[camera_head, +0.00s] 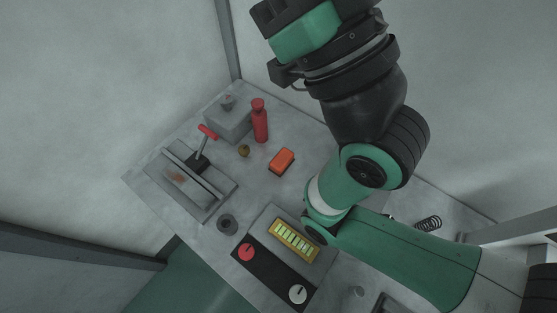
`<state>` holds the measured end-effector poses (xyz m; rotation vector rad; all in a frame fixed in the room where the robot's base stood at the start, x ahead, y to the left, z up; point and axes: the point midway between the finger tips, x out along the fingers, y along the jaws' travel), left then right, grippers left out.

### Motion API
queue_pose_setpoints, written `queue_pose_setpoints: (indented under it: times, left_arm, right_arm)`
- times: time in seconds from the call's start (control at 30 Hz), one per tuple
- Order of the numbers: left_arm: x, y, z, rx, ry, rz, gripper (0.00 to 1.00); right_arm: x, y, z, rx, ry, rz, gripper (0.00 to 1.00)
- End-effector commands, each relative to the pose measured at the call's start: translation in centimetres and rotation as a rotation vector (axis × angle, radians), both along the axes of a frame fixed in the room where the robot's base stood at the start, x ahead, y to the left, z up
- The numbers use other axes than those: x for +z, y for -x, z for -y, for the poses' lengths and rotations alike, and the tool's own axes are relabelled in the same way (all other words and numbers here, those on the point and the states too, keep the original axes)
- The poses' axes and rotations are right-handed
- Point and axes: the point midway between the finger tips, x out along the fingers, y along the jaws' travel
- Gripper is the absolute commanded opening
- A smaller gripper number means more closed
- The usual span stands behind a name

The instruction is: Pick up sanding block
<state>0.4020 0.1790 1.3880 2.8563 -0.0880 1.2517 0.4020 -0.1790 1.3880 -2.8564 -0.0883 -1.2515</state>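An orange-red block (282,160) with a dark lower edge, which looks like the sanding block, lies on the grey table (215,215) near its middle. My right arm comes in from the right and bends upward. Its green and black end, with my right gripper (284,74), is high in the picture, above and apart from the block. The fingers are not clearly visible, so I cannot tell their opening. My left gripper is not in view. The block's top is unobstructed.
A red bottle (260,121), a grey box (228,122) and a small brownish ball (244,151) stand behind the block. A red-handled lever device (196,172) is at left. A control panel (293,241) with knobs is in front. A dark coil (428,223) lies at right.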

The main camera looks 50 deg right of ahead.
Motion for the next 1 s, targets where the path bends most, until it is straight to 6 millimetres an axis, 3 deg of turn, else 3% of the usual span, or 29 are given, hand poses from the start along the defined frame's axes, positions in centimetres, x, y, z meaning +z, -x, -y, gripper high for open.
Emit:
queue_pose_setpoints:
  times: [0.43, 0.9, 0.93, 1.0]
  left_arm:
    - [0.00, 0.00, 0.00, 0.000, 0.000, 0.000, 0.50]
    - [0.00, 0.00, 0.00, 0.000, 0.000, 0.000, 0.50]
    - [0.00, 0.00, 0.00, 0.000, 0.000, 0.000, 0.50]
    - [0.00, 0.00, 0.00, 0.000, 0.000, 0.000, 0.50]
  right_arm:
    - [0.00, 0.00, 0.00, 0.000, 0.000, 0.000, 0.02]
    - [0.00, 0.00, 0.00, 0.000, 0.000, 0.000, 0.86]
    - [0.00, 0.00, 0.00, 0.000, 0.000, 0.000, 0.91]
    - [0.00, 0.00, 0.00, 0.000, 0.000, 0.000, 0.91]
